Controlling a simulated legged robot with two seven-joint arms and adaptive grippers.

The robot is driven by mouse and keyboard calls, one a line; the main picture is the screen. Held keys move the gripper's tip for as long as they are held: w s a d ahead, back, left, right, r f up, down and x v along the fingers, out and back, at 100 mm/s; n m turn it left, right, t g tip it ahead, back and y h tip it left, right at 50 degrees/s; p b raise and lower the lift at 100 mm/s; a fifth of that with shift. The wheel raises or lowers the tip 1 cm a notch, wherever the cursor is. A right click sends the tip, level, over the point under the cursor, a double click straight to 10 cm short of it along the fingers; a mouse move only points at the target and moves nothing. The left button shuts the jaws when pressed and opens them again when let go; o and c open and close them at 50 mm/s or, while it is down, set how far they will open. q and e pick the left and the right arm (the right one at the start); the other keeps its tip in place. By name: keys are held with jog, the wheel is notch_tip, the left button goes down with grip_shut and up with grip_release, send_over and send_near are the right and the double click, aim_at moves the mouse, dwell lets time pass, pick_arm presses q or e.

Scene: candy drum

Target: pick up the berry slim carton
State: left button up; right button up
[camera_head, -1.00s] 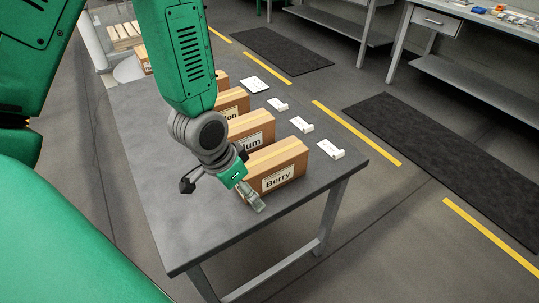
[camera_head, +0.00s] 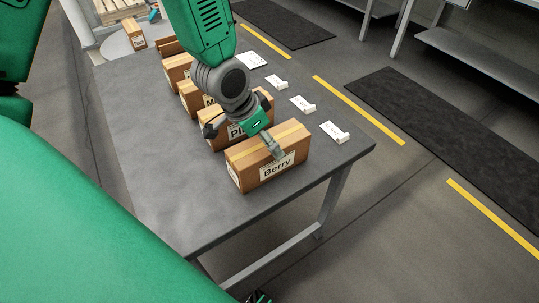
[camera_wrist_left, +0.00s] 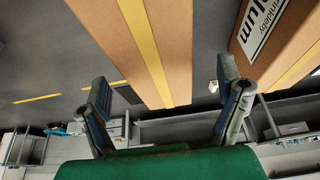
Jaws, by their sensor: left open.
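The Berry carton (camera_head: 267,169) is a slim brown box with a yellow tape strip and a white label. It stands upright at the near end of the grey table. My left gripper (camera_head: 273,147) is over the top of this carton, with its fingers toward the taped top. In the left wrist view the open jaws (camera_wrist_left: 165,75) have the taped top of the Berry carton (camera_wrist_left: 125,40) between and beyond the fingers. I cannot tell if a finger touches it.
The Plum carton (camera_head: 222,133) stands close behind, and it also shows in the left wrist view (camera_wrist_left: 270,45). More cartons (camera_head: 177,70) line up farther back. Small white cards (camera_head: 335,131) lie along the right side of the grey table (camera_head: 180,205). Its near left part is bare.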

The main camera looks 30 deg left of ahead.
pick_arm(q)
jog(key=b+x, duration=0.1)
jog(key=x, duration=0.3)
jog(key=shift+w+d+f, duration=0.1)
jog(key=shift+w+f, duration=0.1)
jog(key=shift+f, duration=0.15)
jog(key=shift+w+d, duration=0.1)
jog(key=shift+d, duration=0.3)
jog(key=shift+a, duration=0.35)
jog(key=c, duration=1.6)
